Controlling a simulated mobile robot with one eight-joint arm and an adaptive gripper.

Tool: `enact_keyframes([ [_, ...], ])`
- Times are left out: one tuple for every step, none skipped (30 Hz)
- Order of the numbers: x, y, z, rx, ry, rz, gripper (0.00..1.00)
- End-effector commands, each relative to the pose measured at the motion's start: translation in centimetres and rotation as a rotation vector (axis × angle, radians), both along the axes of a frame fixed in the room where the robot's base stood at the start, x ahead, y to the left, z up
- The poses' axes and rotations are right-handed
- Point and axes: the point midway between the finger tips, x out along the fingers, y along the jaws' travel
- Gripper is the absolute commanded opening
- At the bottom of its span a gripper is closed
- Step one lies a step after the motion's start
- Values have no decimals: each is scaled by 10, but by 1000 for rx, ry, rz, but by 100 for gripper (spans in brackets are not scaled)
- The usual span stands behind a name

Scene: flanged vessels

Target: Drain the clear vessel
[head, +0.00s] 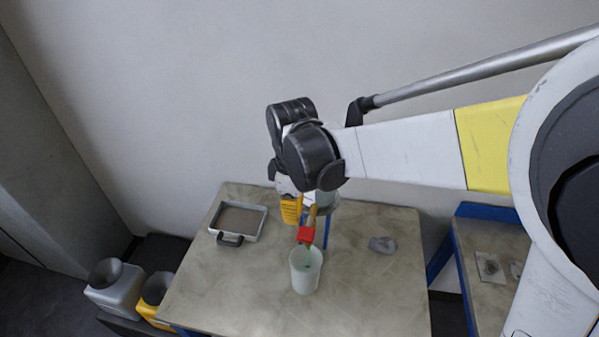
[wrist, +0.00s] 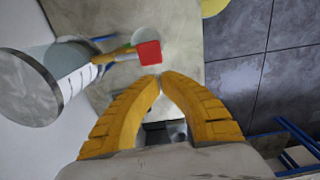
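The clear vessel (wrist: 68,62) shows at the left of the wrist view as a glass cylinder with a grey flange (wrist: 25,88). In the head view it is mostly hidden behind my wrist. A brass outlet with a red valve handle (wrist: 149,53) sticks out from it; the handle also shows in the head view (head: 306,235). A white beaker (head: 304,272) stands on the table below the outlet. A short green streak (head: 311,247) shows between handle and beaker. My gripper (wrist: 161,76) has its yellow fingertips together, empty, just short of the red handle.
A grey tray (head: 262,228) with a dark handle lies at the table's left. A grey lump (head: 382,244) lies on the right. Grey (head: 112,295) and yellow (head: 150,310) canisters stand off the left edge. A second table (head: 485,300) stands right.

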Motion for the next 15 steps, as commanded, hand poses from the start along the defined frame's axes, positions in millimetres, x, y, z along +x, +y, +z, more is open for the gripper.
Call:
enact_keyframes([
  [0,0,-12,0,0,0,0],
  [1,0,-18,0,0,0,0],
  [0,0,-26,0,0,0,0],
  [0,0,-31,0,0,0,0],
  [0,0,-36,0,0,0,0],
  [0,0,-42,0,0,0,0],
  [0,0,-46,0,0,0,0],
  [0,0,-50,0,0,0,0],
  [0,0,-54,0,0,0,0],
  [0,0,-57,0,0,0,0],
  [0,0,-59,0,0,0,0],
  [0,0,-61,0,0,0,0],
  [0,0,-63,0,0,0,0],
  [0,0,-64,0,0,0,0],
  [0,0,-65,0,0,0,0],
])
